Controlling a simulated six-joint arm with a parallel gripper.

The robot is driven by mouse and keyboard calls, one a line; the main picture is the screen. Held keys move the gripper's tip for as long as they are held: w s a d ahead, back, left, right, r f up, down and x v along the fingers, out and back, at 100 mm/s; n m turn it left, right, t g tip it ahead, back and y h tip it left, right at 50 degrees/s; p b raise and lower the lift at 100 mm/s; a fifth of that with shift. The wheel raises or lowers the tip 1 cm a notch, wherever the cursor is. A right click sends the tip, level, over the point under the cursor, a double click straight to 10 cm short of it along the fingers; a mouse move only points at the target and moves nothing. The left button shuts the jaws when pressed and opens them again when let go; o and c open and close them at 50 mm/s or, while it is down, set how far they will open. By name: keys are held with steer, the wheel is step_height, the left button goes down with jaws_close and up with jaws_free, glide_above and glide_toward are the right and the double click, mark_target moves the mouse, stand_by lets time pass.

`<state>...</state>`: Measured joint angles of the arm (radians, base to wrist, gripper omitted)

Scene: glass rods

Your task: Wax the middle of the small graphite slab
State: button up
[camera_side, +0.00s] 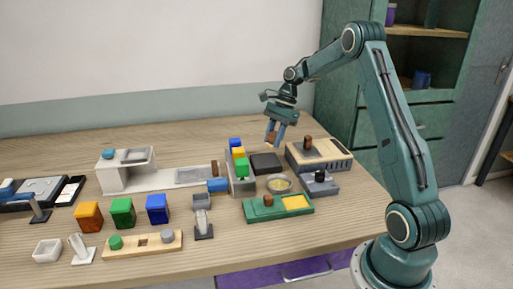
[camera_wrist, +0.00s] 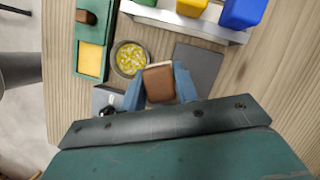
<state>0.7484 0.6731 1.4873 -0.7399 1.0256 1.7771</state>
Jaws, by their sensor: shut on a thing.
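My gripper (camera_side: 274,138) is shut on a brown block (camera_side: 271,137) and holds it in the air above the table. In the wrist view the brown block (camera_wrist: 159,84) sits between the two blue fingers (camera_wrist: 160,88), with a paler strip along its far edge. A flat dark grey slab, which looks like the graphite slab (camera_side: 266,163), lies on the table below my gripper. In the wrist view the slab (camera_wrist: 198,66) shows just beyond the right finger, which hides part of it. I see no clear mark on its top.
A round dish of yellow bits (camera_side: 279,184) lies beside the slab. A green tray (camera_side: 259,213) has a yellow pad and a brown knob. A holder with coloured blocks (camera_side: 240,184) stands left of the slab. A wood-topped box (camera_side: 325,150) and a grey black-knobbed unit (camera_side: 320,187) stand right.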

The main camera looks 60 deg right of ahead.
steer(key=w+d+m+t+h, duration=0.1)
steer(key=w+d+m, duration=0.1)
steer(key=d+m, duration=0.3)
steer(key=shift+w+d+f+t, duration=0.35)
steer(key=shift+d+f+t, duration=0.05)
steer(key=shift+d, duration=0.15)
steer(key=shift+f, duration=0.1)
